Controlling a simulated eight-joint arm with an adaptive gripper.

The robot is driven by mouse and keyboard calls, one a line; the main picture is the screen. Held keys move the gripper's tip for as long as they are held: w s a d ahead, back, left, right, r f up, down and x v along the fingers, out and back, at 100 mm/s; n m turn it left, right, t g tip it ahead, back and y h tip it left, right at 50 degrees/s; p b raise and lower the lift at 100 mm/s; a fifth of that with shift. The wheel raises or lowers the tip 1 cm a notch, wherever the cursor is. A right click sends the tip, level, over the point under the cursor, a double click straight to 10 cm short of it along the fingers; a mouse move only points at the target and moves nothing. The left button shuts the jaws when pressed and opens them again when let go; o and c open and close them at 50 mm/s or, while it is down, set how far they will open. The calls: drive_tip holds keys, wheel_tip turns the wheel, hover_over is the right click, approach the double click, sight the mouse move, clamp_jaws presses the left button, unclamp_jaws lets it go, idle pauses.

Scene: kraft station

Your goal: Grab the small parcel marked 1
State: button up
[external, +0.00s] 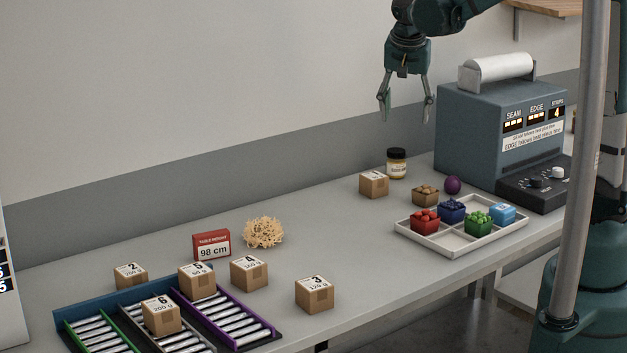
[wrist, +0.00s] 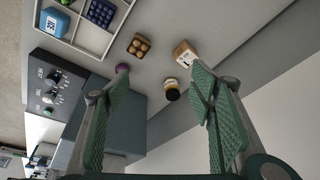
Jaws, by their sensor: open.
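A small brown cardboard parcel (external: 374,185) stands on the table left of the dark-lidded jar. It also shows in the wrist view (wrist: 184,53), where its white label appears to bear a 1. The label is too small to read in the external view. My gripper (external: 406,119) is open and empty, high above the back of the table, above and to the right of this parcel. In the wrist view the spread fingers (wrist: 159,72) point towards the table, with the parcel beyond the right fingertip.
The jar (external: 396,163) stands close beside the parcel. A purple ball (external: 452,185), a brown box with round tops (external: 425,195) and a divided white tray (external: 438,246) are to the right. The blue machine (external: 500,130) stands behind. Other numbered parcels (external: 314,294) are front left, some on rollers.

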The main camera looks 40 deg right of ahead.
drive_tip(key=w+f+m+g+h, duration=0.15)
drive_tip(key=w+f+m, duration=0.25)
drive_tip(key=w+f, duration=0.4)
drive_tip(key=m+g, duration=0.1)
drive_tip(key=m, duration=0.3)
approach(374, 175)
drive_tip(key=shift+h+x, duration=0.25)
drive_tip(key=shift+x, duration=0.75)
drive_tip(key=shift+f+g, duration=0.25)
drive_tip(key=shift+f, duration=0.05)
drive_tip(key=shift+x, duration=1.3)
drive_tip(key=shift+w+f, duration=0.1)
drive_tip(key=shift+f, duration=0.05)
drive_tip(key=shift+x, duration=2.45)
drive_tip(key=shift+c, duration=0.6)
